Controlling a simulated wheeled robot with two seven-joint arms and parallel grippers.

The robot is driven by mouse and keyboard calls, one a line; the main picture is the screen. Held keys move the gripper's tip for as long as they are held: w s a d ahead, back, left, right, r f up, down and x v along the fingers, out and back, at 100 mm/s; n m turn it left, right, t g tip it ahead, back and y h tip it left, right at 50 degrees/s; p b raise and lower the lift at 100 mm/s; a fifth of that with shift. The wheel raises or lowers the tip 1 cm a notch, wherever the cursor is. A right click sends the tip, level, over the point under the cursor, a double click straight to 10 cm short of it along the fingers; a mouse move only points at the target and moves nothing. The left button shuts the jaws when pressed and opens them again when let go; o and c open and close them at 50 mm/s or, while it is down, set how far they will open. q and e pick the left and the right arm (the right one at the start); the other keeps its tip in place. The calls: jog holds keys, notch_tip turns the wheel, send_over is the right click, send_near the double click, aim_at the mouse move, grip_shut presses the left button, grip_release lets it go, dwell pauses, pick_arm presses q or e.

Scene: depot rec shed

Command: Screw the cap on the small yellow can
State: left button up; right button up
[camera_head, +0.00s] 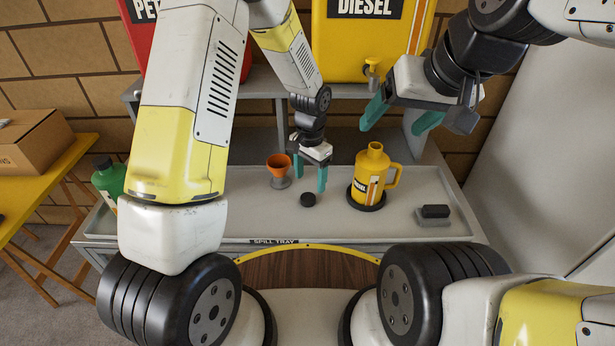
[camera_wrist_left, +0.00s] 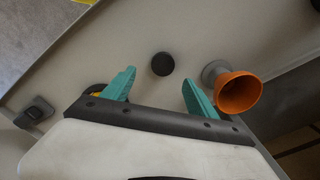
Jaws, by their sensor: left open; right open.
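The small yellow can (camera_head: 367,180) stands upright on a round black base on the grey spill tray, its neck open at the top. A round black cap (camera_head: 308,200) lies flat on the tray to the left of the can; it also shows in the left wrist view (camera_wrist_left: 162,64). My left gripper (camera_head: 309,177) is open and points down just behind the cap, with nothing between its teal fingers. In the left wrist view the cap lies beyond and between the fingertips.
An orange funnel in a grey holder (camera_head: 279,163) stands left of my left gripper. A black block on a grey pad (camera_head: 435,212) lies at the tray's right. A green bottle (camera_head: 108,180) is at the left end.

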aim_at(308, 197)
pick_arm(q)
jog(key=shift+f, duration=1)
jog(key=shift+a+f, duration=0.15)
jog(key=shift+f, duration=1.15)
jog(key=shift+a+f, duration=0.15)
jog(key=shift+f, duration=1.15)
jog(key=shift+c, duration=0.5)
jog(key=c, duration=1.3)
jog(key=shift+r, duration=0.1)
